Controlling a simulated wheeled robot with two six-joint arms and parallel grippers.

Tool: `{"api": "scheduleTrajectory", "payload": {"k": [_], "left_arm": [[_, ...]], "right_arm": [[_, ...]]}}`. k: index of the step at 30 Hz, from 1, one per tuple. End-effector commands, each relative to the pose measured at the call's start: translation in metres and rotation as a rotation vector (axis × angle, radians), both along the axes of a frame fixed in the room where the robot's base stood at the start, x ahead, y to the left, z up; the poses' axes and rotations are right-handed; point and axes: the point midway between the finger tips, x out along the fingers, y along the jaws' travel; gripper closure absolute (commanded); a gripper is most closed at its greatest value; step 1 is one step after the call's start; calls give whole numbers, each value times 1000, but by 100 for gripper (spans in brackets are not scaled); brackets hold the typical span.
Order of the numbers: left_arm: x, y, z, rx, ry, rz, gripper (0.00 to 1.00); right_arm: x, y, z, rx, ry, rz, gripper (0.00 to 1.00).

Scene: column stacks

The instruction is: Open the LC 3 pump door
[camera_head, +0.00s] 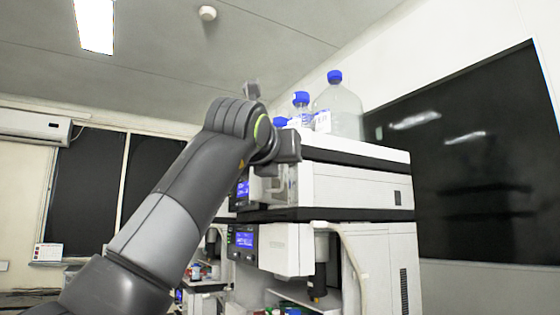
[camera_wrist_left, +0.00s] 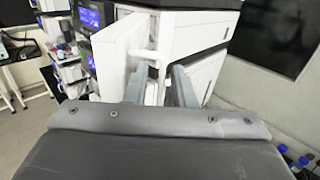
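A stack of white lab modules stands right of centre in the head view, its upper module (camera_head: 350,187) level with my wrist. No label reading LC 3 is legible. In the left wrist view, a white door panel (camera_wrist_left: 117,50) stands angled out from its module, with a gap behind its right edge. My left gripper (camera_wrist_left: 160,88) is open, its two grey fingers apart near that edge. A white bar-like part shows between and beyond the fingers; I cannot tell whether they touch anything. In the head view my wrist partly hides the upper module's front. My right gripper is not in view.
Clear bottles with blue caps (camera_head: 337,108) stand on top of the stack. A lower module with a lit blue display (camera_head: 245,241) is below. A dark wall panel (camera_head: 470,150) is at the right. More equipment stands behind at lower left.

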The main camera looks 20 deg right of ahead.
Motion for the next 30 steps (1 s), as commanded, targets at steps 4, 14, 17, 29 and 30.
{"api": "scheduleTrajectory", "payload": {"k": [4, 14, 17, 29, 30], "left_arm": [[0, -1, -2, 2, 5, -1, 72], [-8, 4, -5, 1, 5, -2, 72], [-19, 11, -8, 1, 4, -2, 72], [-97, 62, -8, 0, 1, -1, 72], [-105, 66, -7, 0, 1, -1, 72]], "right_arm": [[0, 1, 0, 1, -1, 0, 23], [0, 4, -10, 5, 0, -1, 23], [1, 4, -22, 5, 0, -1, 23], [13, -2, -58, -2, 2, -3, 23], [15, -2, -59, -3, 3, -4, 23]]}}
